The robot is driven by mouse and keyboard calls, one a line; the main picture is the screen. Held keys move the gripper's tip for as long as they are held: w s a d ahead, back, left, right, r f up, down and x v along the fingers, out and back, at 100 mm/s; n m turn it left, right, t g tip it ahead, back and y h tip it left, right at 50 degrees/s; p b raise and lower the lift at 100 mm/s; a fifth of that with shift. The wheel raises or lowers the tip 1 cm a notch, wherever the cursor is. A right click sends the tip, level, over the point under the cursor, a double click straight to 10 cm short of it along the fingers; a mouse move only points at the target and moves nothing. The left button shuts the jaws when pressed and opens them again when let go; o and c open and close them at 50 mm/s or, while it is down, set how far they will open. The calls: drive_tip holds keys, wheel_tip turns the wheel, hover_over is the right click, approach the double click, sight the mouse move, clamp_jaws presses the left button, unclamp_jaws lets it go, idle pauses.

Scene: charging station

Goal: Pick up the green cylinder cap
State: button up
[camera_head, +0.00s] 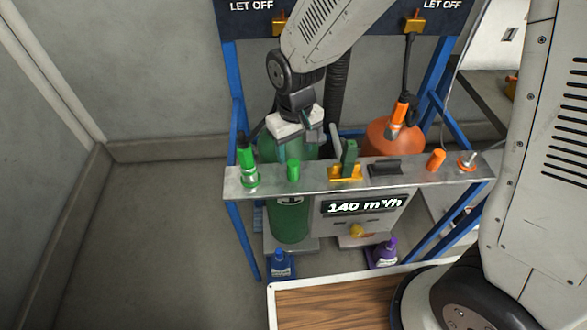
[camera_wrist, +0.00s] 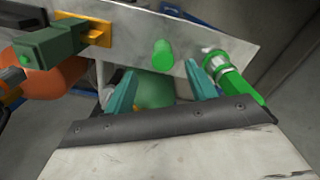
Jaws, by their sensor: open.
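The green cylinder cap (camera_head: 293,170) is a small bright green cylinder standing on the metal shelf of the station. It also shows in the wrist view (camera_wrist: 163,53), between my two teal fingers and slightly beyond their tips. My gripper (camera_wrist: 160,76) is open, with nothing between the fingers touching the cap that I can see. In the head view my gripper (camera_head: 300,146) hangs just behind and above the cap, in front of the green gas cylinder (camera_head: 290,217). Its fingertips are partly hard to make out there.
A green hose connector (camera_head: 248,165) stands left of the cap. A dark green valve piece on a yellow bracket (camera_head: 346,172) is to its right, then a dark block (camera_head: 385,168) and an orange cap (camera_head: 436,160). An orange cylinder (camera_head: 392,138) stands behind the shelf (camera_head: 320,181).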

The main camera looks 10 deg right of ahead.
sight(293, 162)
wheel_tip(293, 162, down, 7)
drive_tip(key=shift+s+a+r, duration=0.1)
drive_tip(key=shift+a, duration=0.05)
drive_tip(key=c, duration=1)
